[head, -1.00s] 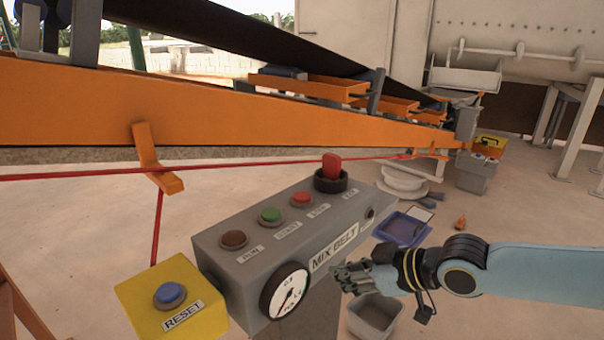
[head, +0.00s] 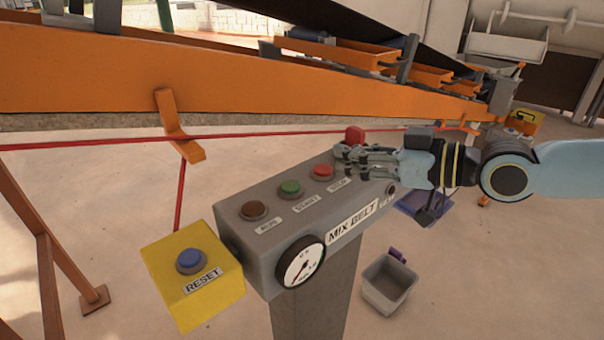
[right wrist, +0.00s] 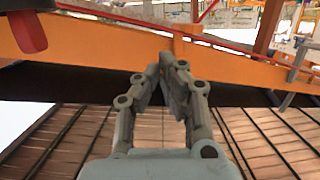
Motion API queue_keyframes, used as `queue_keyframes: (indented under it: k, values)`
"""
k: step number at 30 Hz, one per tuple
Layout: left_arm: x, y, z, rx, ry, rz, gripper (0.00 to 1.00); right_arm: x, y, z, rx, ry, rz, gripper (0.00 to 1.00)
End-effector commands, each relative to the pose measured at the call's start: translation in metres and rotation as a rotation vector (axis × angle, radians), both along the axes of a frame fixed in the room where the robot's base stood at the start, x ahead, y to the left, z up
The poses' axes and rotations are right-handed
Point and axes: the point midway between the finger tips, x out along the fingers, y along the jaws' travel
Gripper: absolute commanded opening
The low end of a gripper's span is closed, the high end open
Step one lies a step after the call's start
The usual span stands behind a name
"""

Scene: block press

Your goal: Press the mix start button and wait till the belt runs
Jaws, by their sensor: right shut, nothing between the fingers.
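The grey MIX BELT control box (head: 262,262) stands on a post in the head view. Its top carries a brown button (head: 254,210), a green button (head: 290,188) labelled START, a red button (head: 322,171) and a red mushroom knob (head: 355,134) at the far end. My right gripper (head: 340,153) is shut and empty over the far end of the box, its fingertips close to the red button and right of the green one. It partly hides the mushroom knob. In the right wrist view the fingertips (right wrist: 167,62) are together. My left gripper is not in view.
A yellow RESET box (head: 203,302) with a blue button stands left of the control box. A red pull cord (head: 90,144) runs behind it, below the orange conveyor frame (head: 90,75). A grey bin (head: 388,285) sits on the floor at right.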

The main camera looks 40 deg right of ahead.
Motion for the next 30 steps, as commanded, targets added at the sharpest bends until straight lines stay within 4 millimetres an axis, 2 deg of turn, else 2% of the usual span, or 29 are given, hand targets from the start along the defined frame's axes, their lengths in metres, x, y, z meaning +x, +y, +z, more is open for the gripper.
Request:
queue_keyframes:
  k: [1, 7, 10, 14, 16, 21, 30]
  values:
    - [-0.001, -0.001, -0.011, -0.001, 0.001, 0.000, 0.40, 0.007, 0.003, -0.005, 0.002, -0.007, -0.001, 0.00]
    - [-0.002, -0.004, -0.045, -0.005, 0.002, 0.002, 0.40, 0.042, 0.018, -0.016, 0.005, -0.009, -0.002, 0.00]
    - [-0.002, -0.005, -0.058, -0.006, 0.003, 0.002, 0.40, 0.061, 0.026, -0.019, 0.007, -0.008, -0.002, 0.00]
    - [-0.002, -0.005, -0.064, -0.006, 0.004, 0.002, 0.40, 0.084, 0.036, -0.021, 0.009, -0.006, -0.001, 0.00]
    - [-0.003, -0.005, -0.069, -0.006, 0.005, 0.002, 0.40, 0.082, 0.035, -0.037, 0.004, 0.003, -0.001, 0.00]
    - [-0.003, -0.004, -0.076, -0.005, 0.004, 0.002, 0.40, 0.082, 0.035, -0.055, 0.001, 0.001, 0.000, 0.00]
    - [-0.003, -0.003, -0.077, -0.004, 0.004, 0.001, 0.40, 0.082, 0.035, -0.060, -0.001, 0.000, 0.001, 0.00]
